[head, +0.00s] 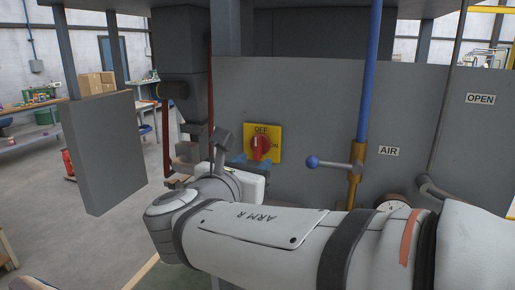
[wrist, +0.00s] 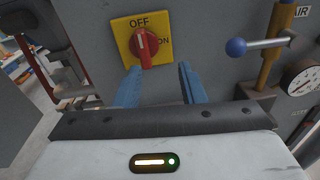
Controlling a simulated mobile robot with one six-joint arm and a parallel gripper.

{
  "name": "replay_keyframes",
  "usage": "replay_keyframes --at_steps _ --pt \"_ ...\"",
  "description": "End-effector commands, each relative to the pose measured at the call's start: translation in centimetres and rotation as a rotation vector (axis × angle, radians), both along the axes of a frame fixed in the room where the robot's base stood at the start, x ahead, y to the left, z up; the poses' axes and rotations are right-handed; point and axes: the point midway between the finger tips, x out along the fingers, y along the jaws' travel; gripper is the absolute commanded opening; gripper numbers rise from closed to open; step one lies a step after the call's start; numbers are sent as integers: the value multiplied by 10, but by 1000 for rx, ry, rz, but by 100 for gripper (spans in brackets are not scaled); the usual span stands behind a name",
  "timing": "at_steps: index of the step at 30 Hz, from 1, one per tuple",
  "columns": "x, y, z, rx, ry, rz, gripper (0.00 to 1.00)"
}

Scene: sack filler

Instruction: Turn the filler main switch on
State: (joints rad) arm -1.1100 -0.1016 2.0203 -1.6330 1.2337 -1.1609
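The main switch is a red rotary knob (head: 261,147) on a yellow plate marked OFF at the top and ON at the right. It is mounted on the grey machine panel. In the wrist view the knob (wrist: 143,48) stands nearly upright with its white mark up toward OFF. My gripper (wrist: 159,82) is open, its two blue fingers apart and nothing between them. The fingertips appear just below the yellow plate, with the knob above the left finger. In the head view my gripper (head: 240,161) is partly hidden behind my wrist. I cannot tell whether it touches the panel.
Right of the switch, a blue-ball valve lever (head: 335,164) sticks out from a brass valve on a blue pipe (head: 371,75), by an AIR label. A pressure gauge (wrist: 302,78) shows at the right. A grey box panel (head: 103,150) hangs at the left. Open floor lies left.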

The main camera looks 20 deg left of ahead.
Motion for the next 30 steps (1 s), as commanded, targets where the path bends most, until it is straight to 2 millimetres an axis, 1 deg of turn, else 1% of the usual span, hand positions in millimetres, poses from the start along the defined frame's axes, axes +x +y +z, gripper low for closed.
replay_keyframes --at_steps 1,3,5,8,15,18,22,30 --pt "-4 12 4 -31 -22 25 36" --pt "-6 19 10 -58 -44 44 36" --pt "-3 22 12 -69 -53 50 36" --pt "10 21 13 -71 -53 48 36" --pt "49 17 13 -70 -52 47 36" --pt "61 16 13 -69 -52 47 36" --pt "69 15 12 -67 -52 48 36" --pt "70 15 11 -67 -52 48 36"
